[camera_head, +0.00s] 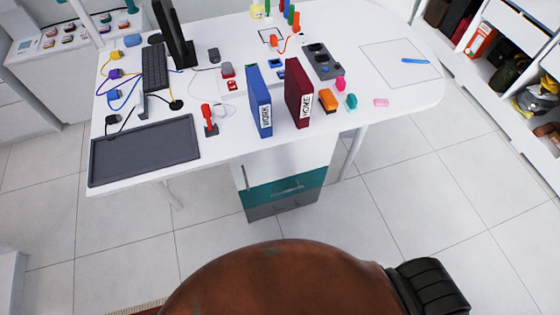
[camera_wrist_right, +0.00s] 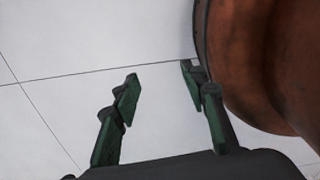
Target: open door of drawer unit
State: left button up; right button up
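The drawer unit (camera_head: 283,192) stands under the front of the white desk in the head view. Its upper front is white, with a short vertical handle (camera_head: 245,177) at the left. Below are a teal drawer with a bar handle (camera_head: 288,186) and a grey drawer. All fronts look closed. My right gripper (camera_wrist_right: 160,78) shows only in its wrist view, open and empty above the tiled floor. Its right finger is close to a brown rounded surface; I cannot tell whether they touch. My left gripper is not in view.
The white desk (camera_head: 215,155) holds a blue binder (camera_head: 258,100), a dark red binder (camera_head: 298,92) and a keyboard (camera_head: 155,67). Tiled floor is clear on both sides.

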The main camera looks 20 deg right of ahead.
aim_at(247, 173)
jog(key=z, duration=1.25)
jog(key=k, duration=1.05)
jog(key=u, duration=1.15)
jog(key=i, duration=0.5)
jog(key=u, duration=0.05)
